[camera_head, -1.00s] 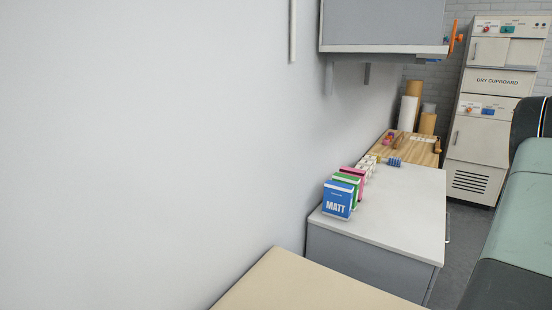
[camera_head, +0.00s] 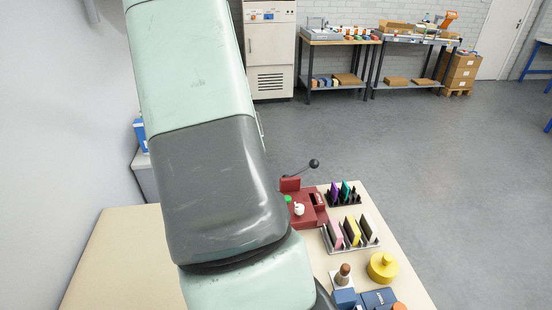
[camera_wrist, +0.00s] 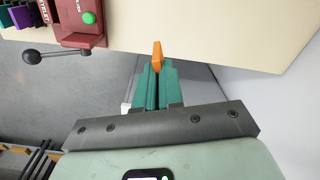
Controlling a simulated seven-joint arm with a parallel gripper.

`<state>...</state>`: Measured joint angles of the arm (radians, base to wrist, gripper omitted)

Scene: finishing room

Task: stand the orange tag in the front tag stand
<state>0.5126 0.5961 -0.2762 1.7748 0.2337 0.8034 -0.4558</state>
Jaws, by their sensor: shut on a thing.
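The orange tag (camera_wrist: 157,54) is seen nearly edge-on in the wrist view, between the teal fingertips of my gripper (camera_wrist: 156,68), which is shut on it. The tag appears held above the cream tabletop. In the head view my own arm hides gripper and tag. Two tag stands are on the table there. The farther stand (camera_head: 346,204) is black with a purple tag and a teal tag. I cannot tell which slots are free.
A dark red press (camera_head: 302,206) with a black-knobbed lever (camera_head: 314,163) is left of the stands. A yellow pot (camera_head: 382,267), a brown-handled stamp (camera_head: 343,274) and blue blocks (camera_head: 378,298) are nearer. The cream tabletop (camera_head: 120,255) is bare at left.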

